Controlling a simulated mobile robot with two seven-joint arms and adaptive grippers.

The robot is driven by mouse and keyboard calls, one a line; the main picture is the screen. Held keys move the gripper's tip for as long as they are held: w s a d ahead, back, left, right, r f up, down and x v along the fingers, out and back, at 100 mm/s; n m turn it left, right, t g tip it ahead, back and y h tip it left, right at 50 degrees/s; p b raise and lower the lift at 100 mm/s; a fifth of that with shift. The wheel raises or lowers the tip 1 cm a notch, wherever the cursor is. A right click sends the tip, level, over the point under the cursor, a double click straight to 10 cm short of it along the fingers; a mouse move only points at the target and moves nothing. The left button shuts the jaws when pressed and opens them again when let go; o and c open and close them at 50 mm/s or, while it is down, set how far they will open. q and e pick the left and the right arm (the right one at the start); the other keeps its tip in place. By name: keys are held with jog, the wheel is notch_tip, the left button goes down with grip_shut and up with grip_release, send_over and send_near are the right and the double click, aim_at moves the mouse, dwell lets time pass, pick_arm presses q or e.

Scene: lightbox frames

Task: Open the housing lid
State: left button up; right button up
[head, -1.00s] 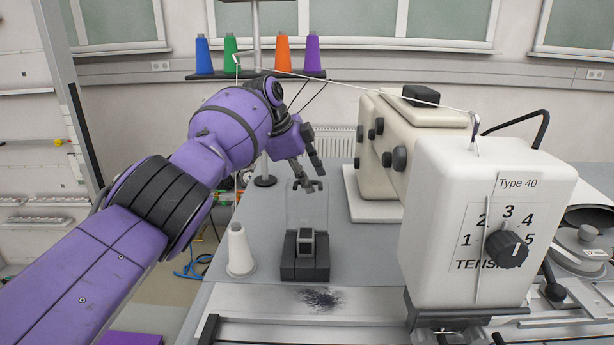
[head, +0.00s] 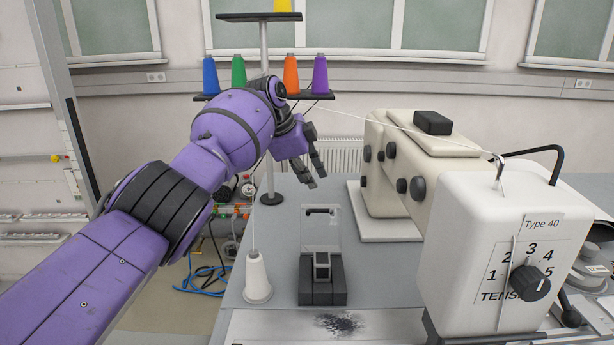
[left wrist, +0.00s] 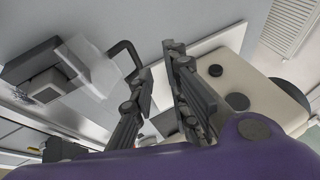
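The housing (head: 322,292) is a small dark base holding a grey block, standing on the grey table. A clear lid (head: 320,236) rises upright above and behind the base, with a dark handle (head: 320,210) at its top. Lid (left wrist: 92,72) and handle (left wrist: 126,52) also show in the left wrist view. My left gripper (head: 314,170) hangs above the handle, apart from it. In the left wrist view its fingers (left wrist: 160,68) are spread with an empty gap, and the handle lies left of them. My right gripper is not in view.
A white sewing machine (head: 480,240) with a tension dial stands close on the right. A white thread cone (head: 257,278) stands left of the housing. A rack with coloured spools (head: 290,76) is behind.

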pick_arm(q)
jog(key=shift+w+a+r, duration=0.1)
jog(key=shift+a+r, duration=0.1)
jog(key=shift+r, duration=0.1)
jog(key=shift+d, duration=0.1)
dwell(0.3)
jog(key=v, duration=1.2)
